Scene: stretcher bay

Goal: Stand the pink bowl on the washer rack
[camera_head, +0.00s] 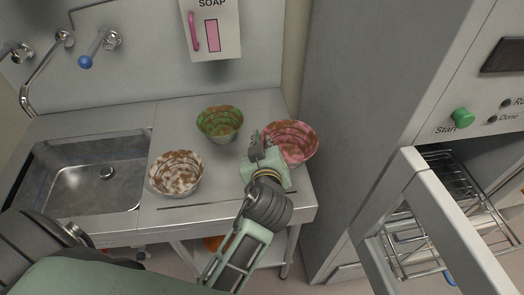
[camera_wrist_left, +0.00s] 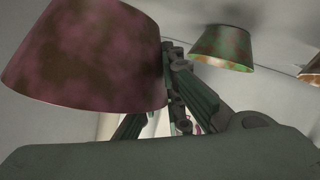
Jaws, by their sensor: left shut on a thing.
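The pink bowl (camera_head: 293,139), stained brown, is at the right end of the steel counter. My left gripper (camera_head: 262,146) is at the bowl's left side, shut on its wall near the rim. In the left wrist view the pink bowl (camera_wrist_left: 85,55) fills the upper left, beside the fingers of the gripper (camera_wrist_left: 178,90). I cannot tell whether the bowl still touches the counter. The washer rack (camera_head: 430,235) is a wire rack at the right, partly hidden behind the washer's open door (camera_head: 440,210). My right gripper is not in view.
A green stained bowl (camera_head: 220,122) and a white stained bowl (camera_head: 176,174) stand on the counter (camera_head: 215,203) left of my gripper. The sink (camera_head: 85,180) is at the left. The washer (camera_head: 365,100) has a green start button (camera_head: 462,117). A soap dispenser (camera_head: 212,30) hangs on the wall.

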